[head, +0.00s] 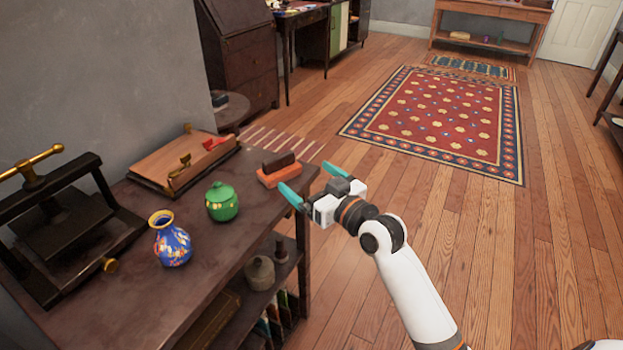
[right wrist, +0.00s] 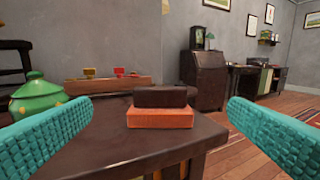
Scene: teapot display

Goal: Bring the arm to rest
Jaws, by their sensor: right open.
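My right gripper (head: 290,181) is in the head view, at the right edge of the dark table. Its two teal fingers are spread apart with nothing between them. The right wrist view shows both fingers wide open, at the left and right sides. An orange block with a dark brown block (head: 279,161) on top sits at the table corner just beyond the fingers. In the right wrist view these blocks (right wrist: 160,108) are centred ahead, apart from the fingers. My left gripper is not in view.
The dark table (head: 190,290) holds a green lidded pot (head: 221,202), a blue patterned vase (head: 170,240), a black press (head: 65,225) and a wooden board (head: 175,166). Lower shelves hold jars and books. The wooden floor and red rug (head: 440,115) to the right are clear.

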